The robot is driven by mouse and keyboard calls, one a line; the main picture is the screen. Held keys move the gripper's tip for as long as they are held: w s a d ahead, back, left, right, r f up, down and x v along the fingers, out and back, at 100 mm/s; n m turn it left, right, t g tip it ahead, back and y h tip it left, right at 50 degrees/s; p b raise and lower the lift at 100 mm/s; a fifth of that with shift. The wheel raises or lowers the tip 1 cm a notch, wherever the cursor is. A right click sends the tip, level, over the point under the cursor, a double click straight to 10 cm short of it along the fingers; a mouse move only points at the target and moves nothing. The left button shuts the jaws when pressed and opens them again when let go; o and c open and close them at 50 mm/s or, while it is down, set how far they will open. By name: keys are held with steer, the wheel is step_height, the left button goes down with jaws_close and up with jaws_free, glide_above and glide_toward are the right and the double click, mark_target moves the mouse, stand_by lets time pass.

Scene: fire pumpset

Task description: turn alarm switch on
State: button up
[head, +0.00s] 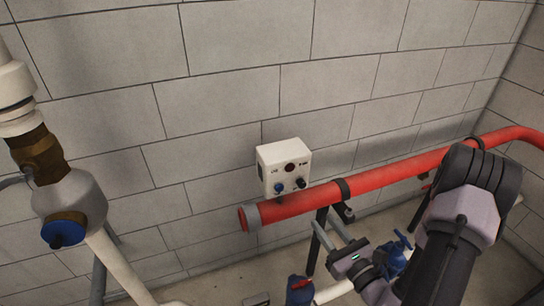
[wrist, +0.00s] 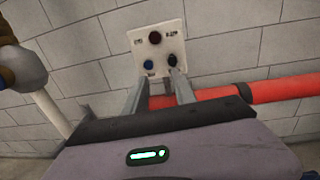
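A white control box (head: 270,160) is mounted on the block wall, above the end of a red pipe. It carries a dark red round lamp (head: 290,167), a blue knob (head: 279,187) at lower left and a black knob (head: 301,183) at lower right. Its small labels are too blurred to read, so I cannot tell which knob is the alarm switch. The box also shows in the wrist view (wrist: 166,42). My gripper (wrist: 158,76) is open and empty, its two fingers apart and pointing up toward the knobs. In the head view my gripper (head: 328,226) is low and right of the box.
The red pipe (head: 370,183) runs along the wall just under the box, with a black clamp (head: 343,190). White piping with a blue-capped valve (head: 64,231) stands at left. Blue valves (head: 300,290) sit low near my arm. The wall around the box is bare.

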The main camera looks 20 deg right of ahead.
steer(key=d+f+m+h+b, duration=0.1)
steer(key=d+f+b, duration=0.1)
steer(key=b, duration=0.4)
glide_toward(303, 185)
steer(key=w, duration=0.6)
steer(key=w+p, duration=0.1)
steer(key=w, duration=0.2)
steer(key=shift+w+a+r, duration=0.15)
steer(key=shift+a+r, duration=0.05)
steer(key=shift+a, duration=0.05)
jaws_close()
